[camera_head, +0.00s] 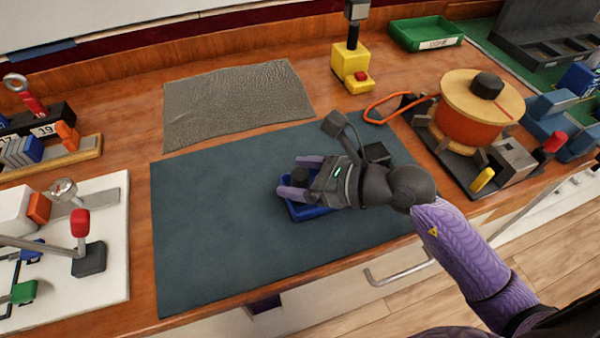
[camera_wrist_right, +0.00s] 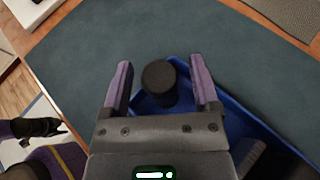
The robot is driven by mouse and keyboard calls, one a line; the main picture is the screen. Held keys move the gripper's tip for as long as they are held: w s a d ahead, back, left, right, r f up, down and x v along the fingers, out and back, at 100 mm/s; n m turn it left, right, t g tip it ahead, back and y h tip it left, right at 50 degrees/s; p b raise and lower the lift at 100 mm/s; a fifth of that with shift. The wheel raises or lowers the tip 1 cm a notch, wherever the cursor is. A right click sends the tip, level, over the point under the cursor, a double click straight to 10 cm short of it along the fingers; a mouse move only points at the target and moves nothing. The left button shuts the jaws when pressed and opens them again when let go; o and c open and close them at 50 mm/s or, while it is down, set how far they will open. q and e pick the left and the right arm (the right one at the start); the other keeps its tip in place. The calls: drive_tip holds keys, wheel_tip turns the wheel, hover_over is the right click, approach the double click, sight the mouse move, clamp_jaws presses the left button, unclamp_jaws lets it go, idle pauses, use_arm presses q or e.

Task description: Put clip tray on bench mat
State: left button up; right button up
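The clip tray is a shallow blue tray (camera_head: 312,213) with a black round knob (camera_wrist_right: 159,82). It appears to rest on the dark teal bench mat (camera_head: 215,240), right of the mat's middle. My right gripper (camera_head: 288,178) is over the tray, its purple fingers low on either side of the knob. The right wrist view shows a gap between each finger and the knob, so it is open. The gripper body hides much of the tray. A dark and purple part of my other arm shows small at the left of that view; its fingers are unclear.
A grey textured cloth (camera_head: 235,100) lies behind the mat. A yellow block with a red button (camera_head: 350,68) stands behind. A spool stand (camera_head: 470,110) is to the right. A white board with a red-handled lever (camera_head: 82,240) is at left. The mat's left half is clear.

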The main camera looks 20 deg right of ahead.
drive_tip(key=p+v, duration=0.1)
drive_tip(key=v, duration=1.1)
